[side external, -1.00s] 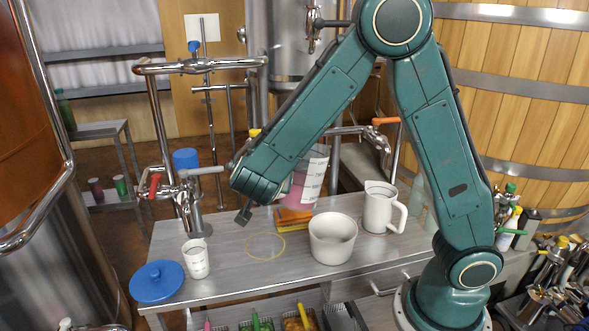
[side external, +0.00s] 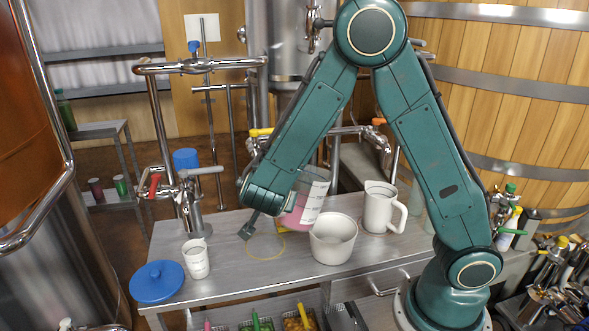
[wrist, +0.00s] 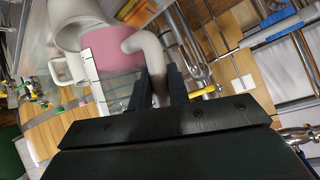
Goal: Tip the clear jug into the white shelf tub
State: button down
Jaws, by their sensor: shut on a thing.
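The clear jug (side external: 314,195) has a white scale strip and holds pink liquid. My gripper (wrist: 160,85) is shut on the jug's pale curved handle (wrist: 150,48) in the wrist view. In the side view my wrist hides the fingers and part of the jug. The jug is off the table, leaning a little to the right, just left of and behind the white tub's rim. The white tub (side external: 332,247) stands upright on the table and also shows in the wrist view (wrist: 72,20). I see no liquid pouring.
A white pitcher (side external: 381,212) stands right of the tub. A white cup (side external: 196,260) and a blue lid (side external: 157,281) are at the table's left. A yellow ring (side external: 262,254) lies left of the tub. The grey table (side external: 225,284) is clear along its front.

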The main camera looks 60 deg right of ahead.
jog(key=shift+m+y, duration=0.5)
jog(key=shift+y, duration=0.4)
jog(key=f, duration=0.5)
jog(key=shift+d, duration=0.2)
jog(key=shift+s+d+r+m+t+y, duration=0.1)
jog(key=shift+d+r+m+t+y, duration=0.1)
jog(key=shift+r+y, duration=0.3)
jog(key=shift+s+d+r+m+t+y, duration=0.1)
jog(key=shift+d+r+m+t+y, duration=0.1)
jog(key=shift+r, duration=0.55)
jog(key=shift+s+d+r+m+t+y, duration=0.1)
jog(key=shift+d+r+t+y, duration=0.15)
jog(key=shift+r, duration=0.35)
jog(key=shift+d+r+y, duration=0.2)
jog(key=shift+r+y, duration=0.15)
jog(key=shift+r, duration=0.2)
jog(key=shift+a+f, duration=0.1)
jog(key=shift+s+d+r+m+t+y, duration=0.2)
jog(key=shift+d+r+m+y, duration=0.1)
jog(key=shift+d+r, duration=0.2)
jog(key=shift+s+d+r+m+t+y, duration=0.1)
jog(key=shift+s+d+r+m+y, duration=0.1)
jog(key=shift+d+r+y, duration=0.25)
jog(key=shift+s+d+r+m+t+y, duration=0.2)
jog(key=shift+d+r+y, duration=0.25)
jog(key=shift+r, duration=0.35)
jog(key=shift+s+d+r+m+t+y, duration=0.1)
jog(key=shift+s+d+r+m+y, duration=0.2)
jog(key=shift+r, duration=0.5)
jog(key=shift+d, duration=0.2)
